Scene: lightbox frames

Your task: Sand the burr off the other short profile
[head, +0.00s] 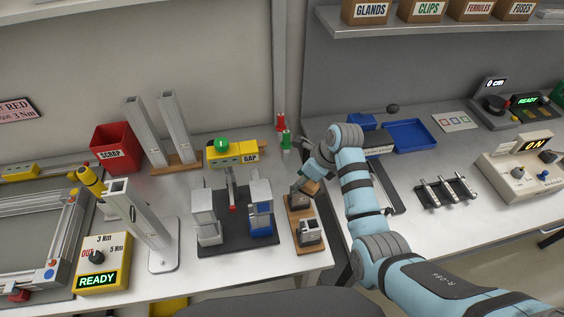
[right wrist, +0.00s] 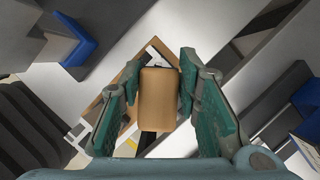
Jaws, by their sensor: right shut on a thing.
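My right gripper (head: 304,184) is shut on a tan block (right wrist: 158,98), which looks like a sanding block. The right wrist view shows it between the green finger pads. In the head view the tan block (head: 312,188) is over the back of a wooden board (head: 294,241); I cannot tell whether it touches. Two tall grey profiles (head: 142,130) stand in a wooden rack at the back left. No burr can be made out. My left gripper is not in view.
A leaning profile on a round-cornered stand (head: 163,260) and a yellow torque box (head: 103,264) are at the front left. A red scrap bin (head: 113,147) and a yellow gap gauge (head: 233,152) are behind. A gap separates the benches; a blue tray (head: 411,136) lies right.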

